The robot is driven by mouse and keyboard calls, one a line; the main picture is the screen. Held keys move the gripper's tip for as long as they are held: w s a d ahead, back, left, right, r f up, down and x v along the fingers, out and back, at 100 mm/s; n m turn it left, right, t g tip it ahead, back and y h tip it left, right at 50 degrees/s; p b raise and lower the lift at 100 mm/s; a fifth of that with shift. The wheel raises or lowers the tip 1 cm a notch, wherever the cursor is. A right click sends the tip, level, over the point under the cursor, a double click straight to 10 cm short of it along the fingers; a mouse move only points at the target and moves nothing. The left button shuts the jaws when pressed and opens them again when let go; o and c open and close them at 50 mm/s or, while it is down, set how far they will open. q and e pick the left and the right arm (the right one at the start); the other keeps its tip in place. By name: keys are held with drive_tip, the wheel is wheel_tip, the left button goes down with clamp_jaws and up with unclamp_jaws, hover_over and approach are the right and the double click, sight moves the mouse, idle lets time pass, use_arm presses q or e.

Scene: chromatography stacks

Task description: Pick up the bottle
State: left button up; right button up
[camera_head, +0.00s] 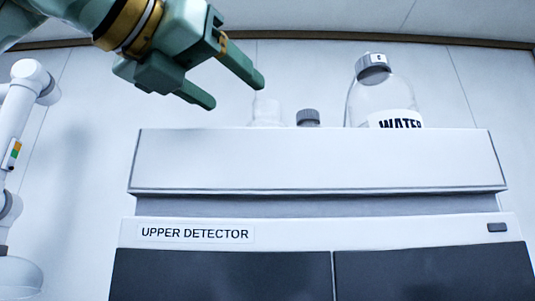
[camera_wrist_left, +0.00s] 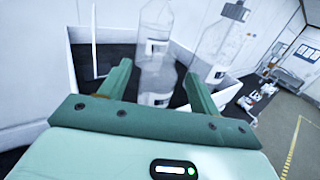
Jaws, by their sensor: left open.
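A clear bottle with a grey cap and a WATER label (camera_head: 385,95) stands upright in the tray on top of the upper detector. A second clear, faint container (camera_head: 267,112) and a low grey cap (camera_head: 308,118) show above the tray's front wall; their lower parts are hidden. My left gripper (camera_head: 237,92) is open, above and left of the tray, with its fingers pointing right and down. In the left wrist view, a clear bottle (camera_wrist_left: 156,52) shows between and beyond the open fingers, and another bottle with a grey cap (camera_wrist_left: 217,46) is to the right. I see nothing held.
The white tray wall (camera_head: 310,160) rises in front of the bottles. Below is the cabinet labelled UPPER DETECTOR (camera_head: 290,231). A white jointed arm (camera_head: 22,115) stands at the left. The wall is behind. Open floor (camera_wrist_left: 300,140) shows at the right of the wrist view.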

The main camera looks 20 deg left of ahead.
sight(254, 108)
use_arm(q)
drive_tip(key=p+x, duration=0.1)
drive_tip(key=x, duration=0.4)
drive_tip(key=shift+w, duration=0.15)
drive_tip(key=shift+w+d, duration=0.15)
drive_tip(key=shift+w, duration=0.05)
drive_tip(key=shift+w+d, duration=0.15)
drive_tip(key=shift+w, duration=0.05)
drive_tip(key=p+x, duration=0.1)
drive_tip(key=x, duration=0.1)
drive_tip(key=p+x, duration=0.1)
drive_tip(key=shift+w+d, duration=0.3)
drive_tip(key=shift+d, duration=0.1)
drive_tip(key=shift+w+d+f, duration=0.1)
drive_tip(key=shift+w, duration=0.35)
drive_tip(key=shift+s, duration=0.15)
drive_tip(key=c, duration=1.3)
clamp_jaws()
use_arm(e)
drive_tip(key=r, duration=0.2)
drive_tip(key=w+r, duration=0.1)
drive_tip(key=shift+w+a+r, duration=0.1)
drive_tip(key=shift+w+r, duration=0.05)
drive_tip(key=shift+r, duration=0.25)
